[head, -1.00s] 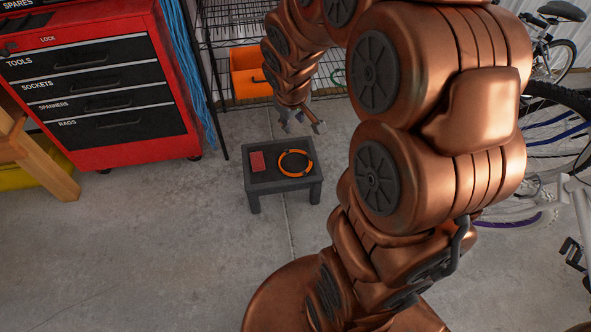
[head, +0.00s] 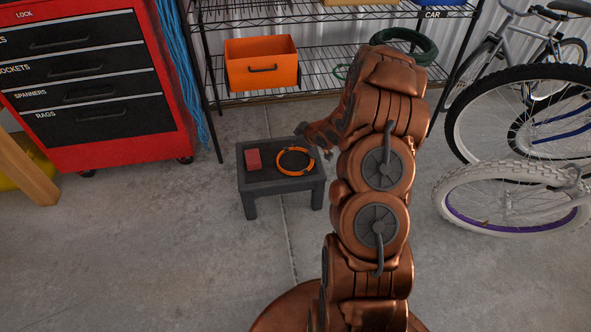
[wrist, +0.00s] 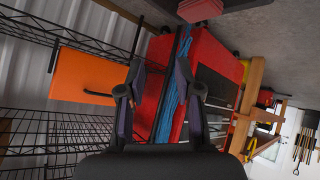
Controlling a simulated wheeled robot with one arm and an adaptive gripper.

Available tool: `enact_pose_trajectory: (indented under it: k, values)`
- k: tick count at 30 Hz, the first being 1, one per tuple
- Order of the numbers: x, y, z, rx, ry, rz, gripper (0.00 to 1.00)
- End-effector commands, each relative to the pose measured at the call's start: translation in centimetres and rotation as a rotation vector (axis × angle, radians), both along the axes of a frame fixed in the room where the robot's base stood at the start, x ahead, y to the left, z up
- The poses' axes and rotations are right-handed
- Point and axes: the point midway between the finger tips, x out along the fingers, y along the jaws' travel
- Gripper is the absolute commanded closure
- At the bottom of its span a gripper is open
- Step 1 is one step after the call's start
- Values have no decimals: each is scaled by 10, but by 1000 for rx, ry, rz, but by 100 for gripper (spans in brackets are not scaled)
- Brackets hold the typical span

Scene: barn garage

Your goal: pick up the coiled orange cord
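The coiled orange cord (head: 295,161) lies flat on the right part of a small dark stool (head: 262,180) in the head view. My gripper (head: 303,130) is above the back right of the stool, apart from the cord and pointing left. In the wrist view my gripper (wrist: 160,98) has its two fingers spread with nothing between them.
A red block (head: 253,159) lies beside the cord on the stool. A red tool chest (head: 95,85) stands left, a wire shelf (head: 330,60) with an orange bin (head: 262,63) behind, and bicycles (head: 530,130) right. The concrete floor in front is clear.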

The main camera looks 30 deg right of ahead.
Motion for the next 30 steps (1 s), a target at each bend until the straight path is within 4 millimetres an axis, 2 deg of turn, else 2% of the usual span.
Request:
enact_pose_trajectory:
  k: [1,3,7,12,16,20,30]
  values:
    - [-1,-4,-33,18,-24,12,66]
    - [-2,-7,-60,41,-64,33,66]
    - [-8,-9,-106,90,-139,72,66]
    - [-20,-8,-149,147,-223,111,66]
    - [-27,-7,-167,176,-265,127,66]
    - [-30,-6,-174,190,-290,136,66]
    - [-9,2,-183,193,-293,140,66]
